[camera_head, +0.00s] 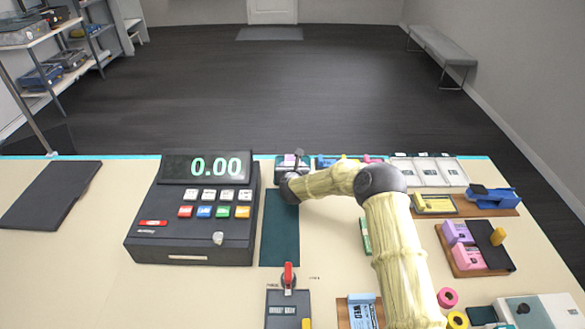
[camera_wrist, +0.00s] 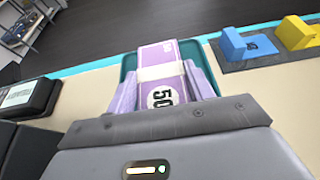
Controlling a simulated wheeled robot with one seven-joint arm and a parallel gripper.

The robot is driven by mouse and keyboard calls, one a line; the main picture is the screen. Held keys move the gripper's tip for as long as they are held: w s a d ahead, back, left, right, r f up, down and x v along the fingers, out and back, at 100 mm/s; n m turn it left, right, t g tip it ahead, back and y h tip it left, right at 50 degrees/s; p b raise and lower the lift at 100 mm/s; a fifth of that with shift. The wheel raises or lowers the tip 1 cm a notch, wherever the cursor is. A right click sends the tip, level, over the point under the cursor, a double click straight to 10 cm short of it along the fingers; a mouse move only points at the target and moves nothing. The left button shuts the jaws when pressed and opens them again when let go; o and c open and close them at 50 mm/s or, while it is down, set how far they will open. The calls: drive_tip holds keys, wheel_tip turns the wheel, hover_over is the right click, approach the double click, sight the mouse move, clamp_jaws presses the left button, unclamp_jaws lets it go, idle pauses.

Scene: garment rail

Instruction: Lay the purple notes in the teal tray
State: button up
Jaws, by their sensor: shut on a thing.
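The purple notes (camera_wrist: 158,53) are a banded bundle with a white band and the number 50. My gripper (camera_wrist: 160,80) is shut on the bundle, with a pale purple side piece along each side of it. The teal tray (camera_wrist: 190,48) lies behind and below the bundle in the wrist view, its rim showing at both sides. I cannot tell whether the notes touch the tray floor. In the head view my gripper (camera_head: 291,176) is at the counter's back edge, by the tray, and my arm hides part of this spot.
A cash register (camera_head: 195,215) reading 0.00 stands to the left, with a dark green mat (camera_head: 280,240) beside it. A red-handled device (camera_head: 289,290) is at the front. White trays (camera_head: 428,171) and blocks on boards (camera_head: 475,250) fill the right. Blue and yellow blocks (camera_wrist: 248,46) sit right of the tray.

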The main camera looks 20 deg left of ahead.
idle(0.4)
drive_tip(key=o, duration=1.5)
drive_tip(key=shift+r, duration=0.1)
drive_tip(key=shift+r+p, duration=0.75)
drive_tip(key=shift+r, duration=1.65)
drive_tip(key=shift+d, duration=0.1)
drive_tip(key=shift+r+p, duration=0.85)
drive_tip(key=shift+r, duration=1.65)
